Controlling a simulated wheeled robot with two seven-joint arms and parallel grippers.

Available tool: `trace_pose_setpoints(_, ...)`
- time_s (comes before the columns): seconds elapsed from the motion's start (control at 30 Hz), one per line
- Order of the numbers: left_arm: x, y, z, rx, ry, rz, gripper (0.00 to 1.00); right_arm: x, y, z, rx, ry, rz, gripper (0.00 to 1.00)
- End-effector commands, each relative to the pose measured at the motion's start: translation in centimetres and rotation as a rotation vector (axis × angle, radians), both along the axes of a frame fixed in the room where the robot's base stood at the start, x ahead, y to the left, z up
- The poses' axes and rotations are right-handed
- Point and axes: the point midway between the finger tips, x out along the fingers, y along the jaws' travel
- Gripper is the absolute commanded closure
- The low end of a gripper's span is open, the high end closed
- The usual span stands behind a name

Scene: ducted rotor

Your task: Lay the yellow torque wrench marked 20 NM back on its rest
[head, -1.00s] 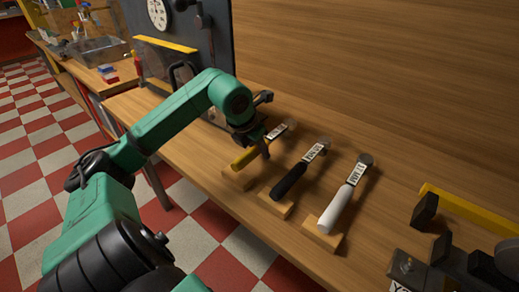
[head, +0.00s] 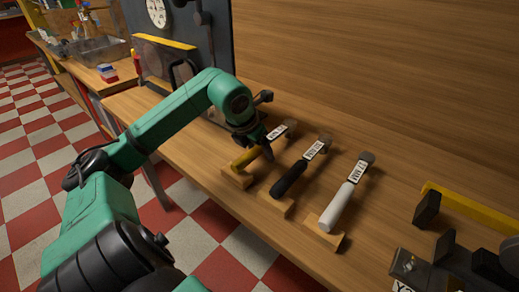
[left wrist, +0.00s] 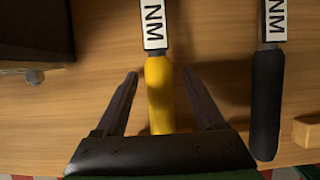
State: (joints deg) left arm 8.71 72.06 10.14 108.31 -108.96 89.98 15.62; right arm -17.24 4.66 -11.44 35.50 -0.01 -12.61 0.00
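The yellow torque wrench (head: 244,161) lies leftmost of three on the bench, its handle end at a wooden rest (head: 236,178). Its white tag (head: 278,131) is too small to read; in the left wrist view the tag (left wrist: 153,24) shows only "NM". My left gripper (head: 259,146) is low over the wrench. In the left wrist view my left gripper (left wrist: 160,75) is open, one finger on each side of the yellow handle (left wrist: 159,92), with gaps on both sides. The handle's lower end is hidden by the gripper body.
A black-handled wrench (head: 289,187) and a white-handled wrench (head: 337,207) lie to the right, each at a wooden rest. A dark panel (head: 205,50) stands behind my left arm. The bench behind the wrenches is clear.

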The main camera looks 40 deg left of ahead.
Motion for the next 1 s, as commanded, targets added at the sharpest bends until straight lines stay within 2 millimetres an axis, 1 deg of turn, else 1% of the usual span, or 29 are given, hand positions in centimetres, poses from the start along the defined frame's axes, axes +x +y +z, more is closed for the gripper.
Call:
trace_pose_setpoints(0.07, -0.1, 0.0, -0.1, 0.0, 0.003, 0.0, 0.29, 0.0, 0.0, 0.0, 0.0, 0.0, 0.0, 1.0)
trace_pose_setpoints(0.13, -0.2, 0.0, 0.3, 0.001, 0.002, 0.0, 0.29, 0.0, 0.0, -0.1, 0.0, 0.0, 0.0, 1.0)
trace_pose_setpoints(0.27, -1.1, 0.0, 2.4, 0.004, 0.0, 0.001, 0.29, 0.0, 0.0, -0.6, 0.0, -0.001, 0.0, 1.0)
trace_pose_setpoints(0.37, -2.3, 0.0, 5.1, 0.004, -0.003, 0.001, 0.29, 0.1, 0.0, -1.0, 0.0, -0.001, 0.0, 1.0)
trace_pose_setpoints(0.4, -2.8, 0.0, 6.3, 0.004, -0.005, 0.001, 0.29, 0.1, 0.0, -1.0, 0.0, -0.001, 0.0, 1.0)
trace_pose_setpoints(0.47, -3.6, 0.0, 8.1, 0.004, -0.005, 0.002, 0.29, 0.1, 0.0, -1.1, 0.0, -0.001, 0.0, 1.0)
trace_pose_setpoints(0.5, -4.0, 0.0, 9.2, 0.004, -0.005, 0.002, 0.29, 0.1, 0.0, -1.0, 0.0, -0.001, 0.0, 1.0)
trace_pose_setpoints(0.63, -5.3, -0.1, 12.0, 0.004, -0.002, 0.002, 0.29, 0.1, 0.0, -0.8, 0.0, -0.001, 0.0, 1.0)
trace_pose_setpoints(0.7, -5.7, -0.1, 12.8, 0.002, -0.002, 0.001, 0.29, 0.1, 0.0, -0.7, 0.0, -0.002, 0.0, 1.0)
trace_pose_setpoints(0.77, -5.9, -0.1, 13.2, 0.002, -0.001, 0.001, 0.29, 0.1, 0.0, -0.7, 0.0, -0.002, 0.0, 1.0)
trace_pose_setpoints(1.0, -6.0, -0.2, 13.3, 0.0, 0.0, 0.0, 0.29, 0.1, 0.1, -0.7, 0.0, -0.002, 0.0, 1.0)
